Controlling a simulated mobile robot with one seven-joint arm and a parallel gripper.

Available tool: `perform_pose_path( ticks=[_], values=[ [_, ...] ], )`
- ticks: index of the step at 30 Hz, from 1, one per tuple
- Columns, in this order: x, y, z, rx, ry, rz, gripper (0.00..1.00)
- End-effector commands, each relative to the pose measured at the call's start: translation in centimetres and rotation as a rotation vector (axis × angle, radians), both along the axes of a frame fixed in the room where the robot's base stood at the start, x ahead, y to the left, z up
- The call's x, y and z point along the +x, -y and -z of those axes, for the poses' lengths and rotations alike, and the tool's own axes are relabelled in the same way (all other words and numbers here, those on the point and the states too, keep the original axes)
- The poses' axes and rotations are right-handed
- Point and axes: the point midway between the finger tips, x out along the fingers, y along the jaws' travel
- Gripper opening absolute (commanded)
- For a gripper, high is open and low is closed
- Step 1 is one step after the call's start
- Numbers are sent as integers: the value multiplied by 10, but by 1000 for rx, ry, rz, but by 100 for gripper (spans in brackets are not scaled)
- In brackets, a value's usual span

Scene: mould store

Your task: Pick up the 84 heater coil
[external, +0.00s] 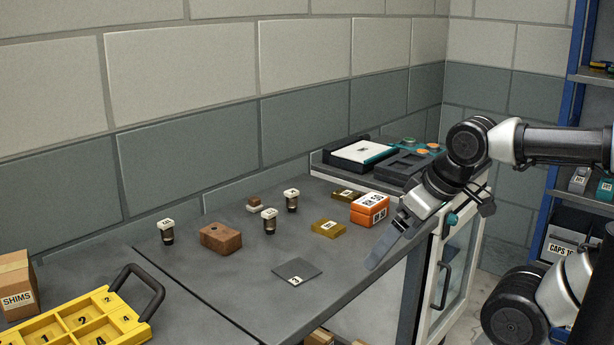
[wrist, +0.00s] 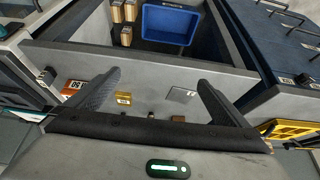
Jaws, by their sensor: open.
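Three small dark cylinders with pale labelled caps stand upright on the grey bench: one at the left (external: 168,236), one in the middle (external: 269,225) and one farther back (external: 291,204). They look like heater coils, but their numbers are too small to read, so I cannot tell which is 84. My gripper (external: 374,262) is above the bench's right front edge, right of all three and apart from them. In the wrist view my gripper (wrist: 158,79) has its two fingers spread wide with nothing between them.
On the bench are a brown block (external: 221,238), a grey plate (external: 297,271), brass blocks (external: 328,228) and an orange box (external: 369,209). A yellow tray (external: 85,325) and SHIMS box (external: 15,285) sit at left. A blue bin (wrist: 170,25) lies below the bench edge.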

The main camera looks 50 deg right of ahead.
Motion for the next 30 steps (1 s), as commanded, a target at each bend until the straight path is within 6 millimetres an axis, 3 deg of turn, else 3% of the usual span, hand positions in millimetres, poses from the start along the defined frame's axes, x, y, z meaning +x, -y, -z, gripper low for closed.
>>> perform_pose_path(
  ticks=[8,18,26,30],
  values=[
    [0,0,1,0,0,0,100],
    [0,0,1,0,0,0,48],
    [1,0,-1,0,-1,0,48],
    [21,4,-26,-3,-11,7,48]
  ],
)
